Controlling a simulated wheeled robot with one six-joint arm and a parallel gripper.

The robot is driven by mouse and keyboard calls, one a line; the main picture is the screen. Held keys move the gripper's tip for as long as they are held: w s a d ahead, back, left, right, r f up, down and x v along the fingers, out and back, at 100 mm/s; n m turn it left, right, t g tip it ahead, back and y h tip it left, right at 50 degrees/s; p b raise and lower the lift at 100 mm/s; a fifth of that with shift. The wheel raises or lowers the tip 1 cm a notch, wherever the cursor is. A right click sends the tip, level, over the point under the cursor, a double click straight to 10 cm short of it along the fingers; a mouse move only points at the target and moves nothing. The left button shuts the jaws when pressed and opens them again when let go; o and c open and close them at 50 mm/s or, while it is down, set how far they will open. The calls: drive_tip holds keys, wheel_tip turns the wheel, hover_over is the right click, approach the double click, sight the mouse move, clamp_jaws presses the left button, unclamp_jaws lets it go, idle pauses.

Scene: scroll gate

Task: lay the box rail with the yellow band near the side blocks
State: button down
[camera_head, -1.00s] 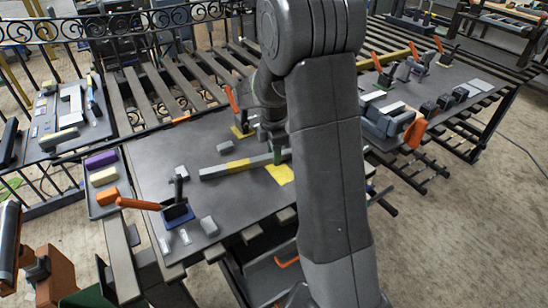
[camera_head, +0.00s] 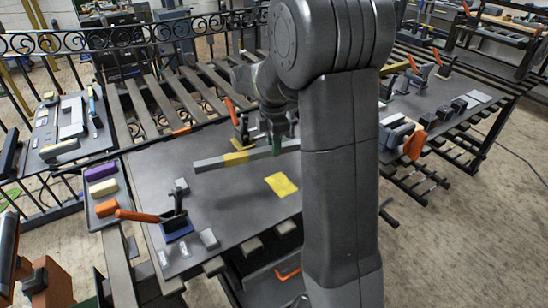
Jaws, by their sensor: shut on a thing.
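The box rail (camera_head: 212,163) is a long grey bar with a yellow band (camera_head: 236,158) near its middle. It spans the back half of the dark table top, and its right end passes behind my arm. My gripper (camera_head: 277,146) is shut on the rail, right of the band; my arm partly hides it. The rail looks raised above the table, but the exact gap is unclear. Small grey blocks, which may be the side blocks, stand on the table: one (camera_head: 182,186) at left and one (camera_head: 209,239) near the front edge.
A yellow patch (camera_head: 281,185) lies bare on the table in front of the rail. An orange-handled toggle clamp (camera_head: 176,226) stands front left, another clamp (camera_head: 238,124) behind the rail. A tray (camera_head: 104,212) holds purple and cream blocks.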

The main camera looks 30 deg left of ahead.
sight(273, 174)
wheel_tip(273, 174, up, 2)
drive_tip(key=shift+r+p, duration=0.1)
drive_tip(key=shift+p, duration=0.25)
drive_tip(key=shift+r+p, duration=0.1)
drive_tip(key=shift+p, duration=0.45)
drive_tip(key=shift+a+f+n+p, duration=0.15)
drive_tip(key=shift+f+n+p, duration=0.35)
drive_tip(key=shift+p, duration=0.75)
drive_tip(key=shift+s+f+n+p, duration=0.2)
drive_tip(key=shift+f+n+p, duration=0.6)
drive_tip(key=shift+p, duration=0.4)
drive_tip(key=shift+f+b, duration=2.2)
drive_tip(key=shift+f, duration=1.1)
drive_tip(key=shift+f, duration=0.35)
drive_tip(key=c, duration=1.1)
unclamp_jaws()
drive_tip(key=shift+c, duration=0.2)
